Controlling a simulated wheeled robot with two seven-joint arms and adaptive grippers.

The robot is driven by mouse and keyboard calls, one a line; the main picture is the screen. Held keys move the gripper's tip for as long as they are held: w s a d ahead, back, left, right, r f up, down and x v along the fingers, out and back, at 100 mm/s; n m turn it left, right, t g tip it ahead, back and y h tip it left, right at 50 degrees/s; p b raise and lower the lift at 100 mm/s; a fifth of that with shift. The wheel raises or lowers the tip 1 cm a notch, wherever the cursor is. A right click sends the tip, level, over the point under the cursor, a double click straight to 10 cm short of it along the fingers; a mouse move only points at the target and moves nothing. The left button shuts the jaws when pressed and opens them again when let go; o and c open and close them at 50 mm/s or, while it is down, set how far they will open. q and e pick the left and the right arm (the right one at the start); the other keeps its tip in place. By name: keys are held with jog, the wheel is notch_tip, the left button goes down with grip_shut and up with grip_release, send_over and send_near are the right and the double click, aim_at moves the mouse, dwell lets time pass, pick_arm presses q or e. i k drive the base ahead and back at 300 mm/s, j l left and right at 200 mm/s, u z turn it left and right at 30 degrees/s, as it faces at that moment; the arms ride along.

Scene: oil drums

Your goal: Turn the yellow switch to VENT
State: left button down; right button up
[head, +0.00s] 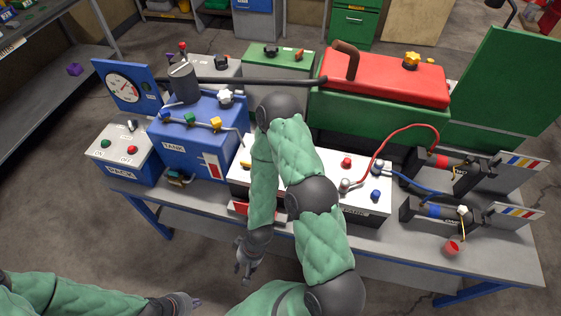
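A small yellow part (246,164), possibly the yellow switch, shows on top of the white box (365,202) in the middle of the bench. My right arm crosses in front of this box and hides much of its top. I cannot read a VENT mark. A yellow handle (215,123) also sits on the blue tank (185,150), and a yellow knob (411,59) on the red lid. My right gripper (245,268) hangs in front of the bench, apart from these things. My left gripper (190,304) is low at the bottom left, away from the bench. Their fingers are too small to judge.
Floor at front left is clear.

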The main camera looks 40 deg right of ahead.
aim_at(247, 166)
jog(key=j+z, duration=0.2)
jog(key=z, duration=0.25)
jog(key=i+j+z, duration=0.1)
jog(key=z, duration=0.35)
jog(key=j+z, duration=0.5)
jog(key=z, duration=0.35)
jog(key=i+j, duration=0.35)
jog(key=k+j, duration=0.15)
jog(key=k+z, duration=0.05)
jog(key=k, duration=0.05)
